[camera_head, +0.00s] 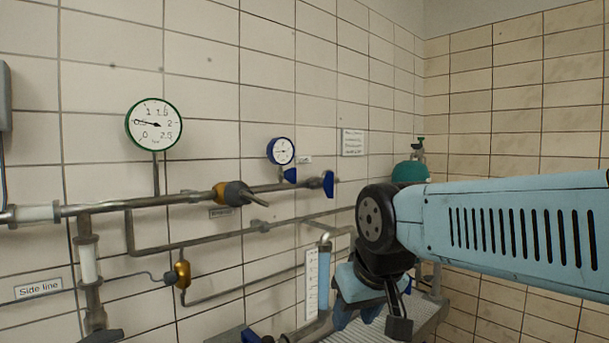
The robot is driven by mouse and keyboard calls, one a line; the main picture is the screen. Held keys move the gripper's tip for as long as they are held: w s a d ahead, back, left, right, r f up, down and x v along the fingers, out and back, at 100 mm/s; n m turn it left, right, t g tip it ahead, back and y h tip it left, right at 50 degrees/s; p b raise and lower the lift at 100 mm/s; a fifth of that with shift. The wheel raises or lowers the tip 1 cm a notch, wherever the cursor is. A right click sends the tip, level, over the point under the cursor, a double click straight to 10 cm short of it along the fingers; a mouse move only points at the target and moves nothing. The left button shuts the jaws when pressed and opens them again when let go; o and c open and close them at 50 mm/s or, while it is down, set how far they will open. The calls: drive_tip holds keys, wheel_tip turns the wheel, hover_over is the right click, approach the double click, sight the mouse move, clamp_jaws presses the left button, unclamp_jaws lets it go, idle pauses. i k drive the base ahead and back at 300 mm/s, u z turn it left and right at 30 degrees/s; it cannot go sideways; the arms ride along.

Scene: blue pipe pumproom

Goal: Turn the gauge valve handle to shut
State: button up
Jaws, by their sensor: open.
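A small round gauge with a blue rim (281,151) stands on the wall pipe near the middle of the view. A blue handle (290,175) sits just below and right of it, tilted. Another blue handle (328,184) stands upright at the right end of the same pipe. A larger green-rimmed gauge (154,123) is on a stem at the left, its needle near 0.5. I cannot tell for sure which handle is the gauge valve's. My gripper (357,317) is open, low right of the pipes, apart from both handles, and partly hidden by my arm.
A grey-and-orange valve (234,194) sits on the upper pipe (110,206). A small brass fitting (182,274) hangs lower left. A teal cylinder (409,172) stands behind my arm.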

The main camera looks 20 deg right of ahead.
sight(291, 174)
drive_tip(key=u, duration=0.7)
drive_tip(key=i, duration=0.1)
drive_tip(key=z, duration=1.6)
drive_tip(key=k, duration=0.8)
drive_tip(key=u, duration=0.65)
drive_tip(key=i, duration=1)
drive_tip(key=u, duration=0.1)
